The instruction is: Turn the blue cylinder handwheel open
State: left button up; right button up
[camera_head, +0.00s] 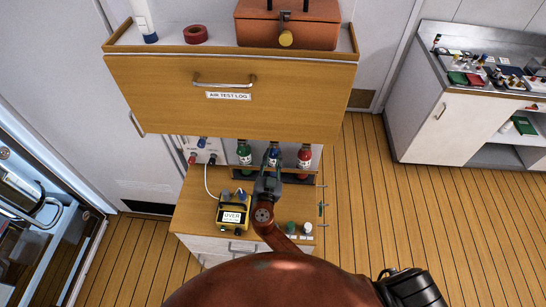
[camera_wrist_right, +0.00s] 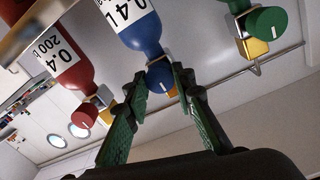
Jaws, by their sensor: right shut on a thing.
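The blue cylinder (camera_head: 272,157) stands between the green cylinder (camera_head: 244,154) and the red cylinder (camera_head: 304,157) in the panel under the drawer. In the right wrist view, the blue cylinder (camera_wrist_right: 140,30) has a round blue handwheel (camera_wrist_right: 160,75) with a white mark at its end. My right gripper (camera_wrist_right: 160,73) has its green-padded fingers on either side of this handwheel and is shut on it. In the head view, my right gripper (camera_head: 268,178) reaches up in front of the blue cylinder and hides its handwheel. My left gripper is not in view.
In the right wrist view, the red handwheel (camera_wrist_right: 84,115) and green handwheel (camera_wrist_right: 267,22) flank the blue one. A yellow meter (camera_head: 232,213) stands on the wooden worktop left of my arm. The AIR TEST LOG drawer (camera_head: 290,115) overhangs the cylinders.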

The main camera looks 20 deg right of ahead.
grip_shut()
